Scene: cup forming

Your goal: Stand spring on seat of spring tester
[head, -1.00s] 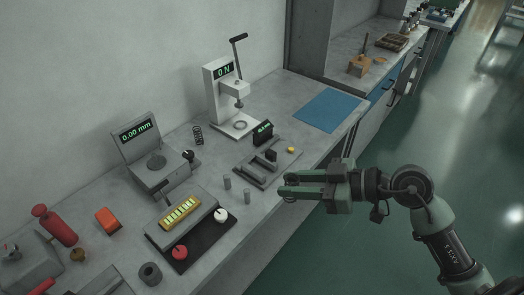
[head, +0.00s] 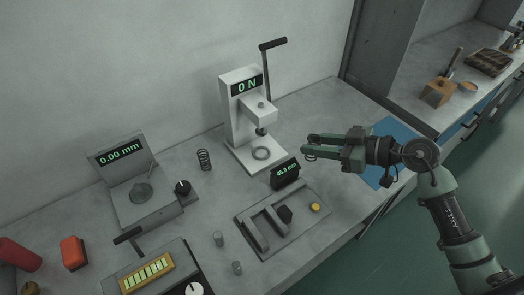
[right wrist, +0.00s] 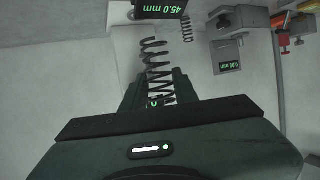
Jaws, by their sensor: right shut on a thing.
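The spring tester (head: 240,118) is a white press with a raised lever and a display reading 0 N. Its seat (head: 262,154) is a ring on the base plate, with nothing standing on it. My right gripper (head: 308,146) is to the right of the tester, apart from it. It is shut on a dark coil spring (head: 310,156), which also shows between the fingers in the right wrist view (right wrist: 155,62). The fingers hide part of this spring. A second dark spring (head: 204,160) stands on the bench left of the tester. My left gripper is not in view.
A small black display (head: 286,174) reading 45.0 mm stands on a grey gauge (head: 262,238) in front of the tester. A grey device (head: 142,190) reading 0.00 mm stands left. Two small cylinders (head: 218,239) stand nearby. A blue mat (head: 392,140) lies right.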

